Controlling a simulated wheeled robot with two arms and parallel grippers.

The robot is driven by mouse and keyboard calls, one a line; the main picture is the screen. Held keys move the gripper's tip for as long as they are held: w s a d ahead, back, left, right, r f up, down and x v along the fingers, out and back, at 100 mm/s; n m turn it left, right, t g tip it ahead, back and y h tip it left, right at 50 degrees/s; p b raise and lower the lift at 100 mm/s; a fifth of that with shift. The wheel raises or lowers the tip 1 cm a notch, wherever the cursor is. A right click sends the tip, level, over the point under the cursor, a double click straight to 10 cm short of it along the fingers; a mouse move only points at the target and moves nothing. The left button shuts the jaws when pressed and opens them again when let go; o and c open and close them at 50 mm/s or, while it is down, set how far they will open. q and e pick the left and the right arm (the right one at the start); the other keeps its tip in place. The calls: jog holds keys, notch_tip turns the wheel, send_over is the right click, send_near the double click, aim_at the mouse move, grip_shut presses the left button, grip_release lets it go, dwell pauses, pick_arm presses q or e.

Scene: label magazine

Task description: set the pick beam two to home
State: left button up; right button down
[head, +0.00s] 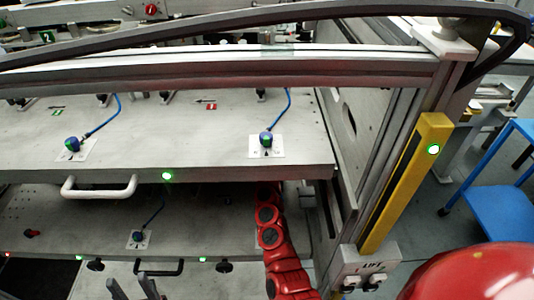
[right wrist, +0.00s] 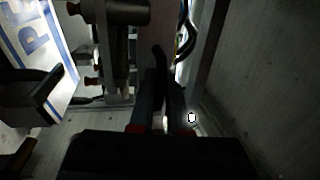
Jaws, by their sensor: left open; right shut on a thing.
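My right arm, red, reaches in under the upper grey deck (head: 190,150), and its gripper is hidden there in the head view. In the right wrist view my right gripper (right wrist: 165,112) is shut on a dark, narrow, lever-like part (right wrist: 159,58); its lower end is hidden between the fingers. My left gripper (head: 133,288) is open and empty at the bottom edge of the head view, in front of the lower deck (head: 190,230). I cannot tell which part is pick beam two; a green plate marked 2 (head: 46,37) shows at the far left.
Blue knobs with cables (head: 73,144) sit on both decks. A white handle (head: 99,188) and a black handle (head: 160,270) stick out in front. A yellow post (head: 408,180) stands right. In the right wrist view, a blue-white panel (right wrist: 40,45) and metal fittings (right wrist: 118,45) are close.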

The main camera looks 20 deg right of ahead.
dwell(0.3)
jog(key=c, duration=0.9)
grip_release()
jog(key=b+v, duration=0.3)
jog(key=v, duration=1.4)
jog(key=shift+s, duration=0.15)
jog(key=shift+f, duration=0.1)
